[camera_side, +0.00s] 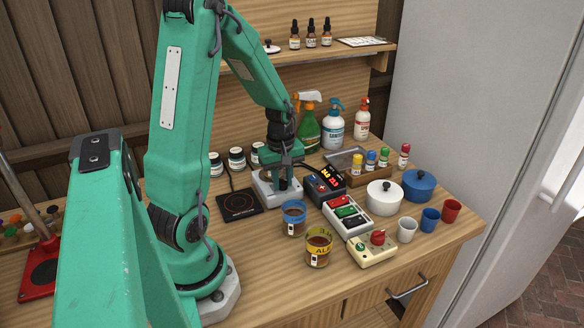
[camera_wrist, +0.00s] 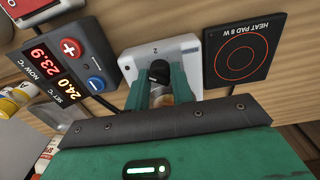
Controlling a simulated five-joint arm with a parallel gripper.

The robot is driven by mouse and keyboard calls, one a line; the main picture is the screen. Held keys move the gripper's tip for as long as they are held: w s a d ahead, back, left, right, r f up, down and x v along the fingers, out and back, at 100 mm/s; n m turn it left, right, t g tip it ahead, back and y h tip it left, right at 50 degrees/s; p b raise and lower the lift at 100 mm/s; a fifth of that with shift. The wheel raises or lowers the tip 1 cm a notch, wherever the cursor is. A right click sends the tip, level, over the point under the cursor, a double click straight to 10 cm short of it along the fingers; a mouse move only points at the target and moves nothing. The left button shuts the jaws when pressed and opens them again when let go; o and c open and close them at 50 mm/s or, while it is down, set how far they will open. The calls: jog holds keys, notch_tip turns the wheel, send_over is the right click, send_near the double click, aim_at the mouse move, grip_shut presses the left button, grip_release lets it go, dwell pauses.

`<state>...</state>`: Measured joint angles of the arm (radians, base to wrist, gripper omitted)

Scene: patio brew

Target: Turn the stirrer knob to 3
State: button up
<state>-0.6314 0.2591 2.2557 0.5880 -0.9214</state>
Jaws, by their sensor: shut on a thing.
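The stirrer is a white box (camera_side: 268,192) on the bench, in front of the arm's end; it also shows in the wrist view (camera_wrist: 188,50). My gripper (camera_side: 284,186) reaches down over it. In the wrist view, my gripper (camera_wrist: 160,88) has its two green fingers on either side of the dark stirrer knob (camera_wrist: 159,70), shut on it. A small mark that looks like a 2 shows on the white face just beyond the knob. The knob's pointer and the other numbers are hidden or too small to read. In the side view my gripper hides the knob.
A black heat pad (camera_side: 240,204) lies left of the stirrer. A dark temperature controller (camera_side: 324,184) stands close on its right, reading 23.9 now and 24.0 set in the wrist view. A blue-banded jar (camera_side: 293,219) and a yellow-banded jar (camera_side: 318,249) stand in front.

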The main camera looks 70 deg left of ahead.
aim_at(282, 180)
jog(key=m, duration=0.3)
jog(key=shift+s+m, duration=0.15)
jog(key=shift+m, duration=0.15)
grip_shut()
jog(key=m, duration=0.4)
jog(key=shift+a+f, duration=0.1)
jog(key=o, duration=1)
grip_release()
jog(key=shift+r, duration=3.95)
